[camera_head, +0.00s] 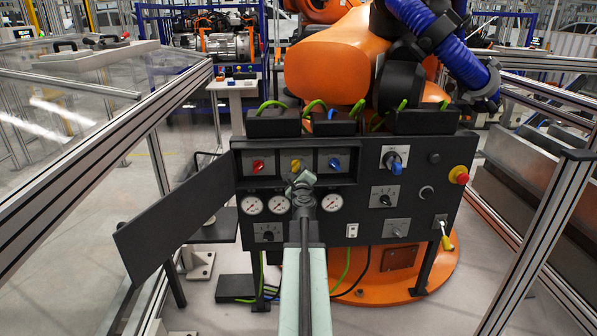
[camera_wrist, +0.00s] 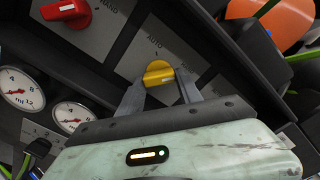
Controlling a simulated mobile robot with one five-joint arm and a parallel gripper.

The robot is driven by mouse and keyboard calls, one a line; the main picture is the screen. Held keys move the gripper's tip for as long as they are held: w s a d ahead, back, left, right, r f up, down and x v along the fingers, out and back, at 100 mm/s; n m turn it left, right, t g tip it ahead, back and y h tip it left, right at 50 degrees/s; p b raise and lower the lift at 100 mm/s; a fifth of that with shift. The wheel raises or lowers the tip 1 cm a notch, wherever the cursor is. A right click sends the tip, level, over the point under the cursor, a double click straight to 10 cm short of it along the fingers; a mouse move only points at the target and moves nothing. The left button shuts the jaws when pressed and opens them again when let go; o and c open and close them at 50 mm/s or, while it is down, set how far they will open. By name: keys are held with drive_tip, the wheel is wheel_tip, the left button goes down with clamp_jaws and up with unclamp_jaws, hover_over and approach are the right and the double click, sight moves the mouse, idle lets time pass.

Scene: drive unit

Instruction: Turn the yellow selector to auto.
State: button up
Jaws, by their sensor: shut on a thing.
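The yellow selector (camera_wrist: 158,73) is a round knob on a grey plate with lettering that reads AUTO above it, in the wrist view. In the head view the yellow selector (camera_head: 296,164) sits in the middle of a row of three on the dark panel, between a red and a blue one. My gripper (camera_wrist: 160,88) has its two fingers on either side of the yellow selector, shut on it. In the head view my gripper (camera_head: 301,182) reaches up to just below the knob and hides part of its plate.
The red selector (camera_head: 258,166) is left of the yellow one and the blue selector (camera_head: 334,164) is right. Pressure gauges (camera_head: 251,205) lie just below. An open dark flap (camera_head: 175,215) juts out at the left. A red emergency button (camera_head: 459,175) is at the right.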

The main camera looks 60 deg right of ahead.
drive_tip(key=n, duration=0.4)
drive_tip(key=shift+r, duration=0.1)
drive_tip(key=n, duration=0.4)
drive_tip(key=shift+r+n, duration=0.1)
drive_tip(key=shift+n, duration=0.3)
drive_tip(key=n, duration=0.4)
drive_tip(key=shift+r+n+p, duration=0.1)
drive_tip(key=shift+n+p, duration=0.2)
drive_tip(key=shift+p, duration=0.05)
drive_tip(key=shift+r+n, duration=0.1)
drive_tip(key=shift+n, duration=1.8)
drive_tip(key=o, duration=1.4)
drive_tip(key=shift+a, duration=0.15)
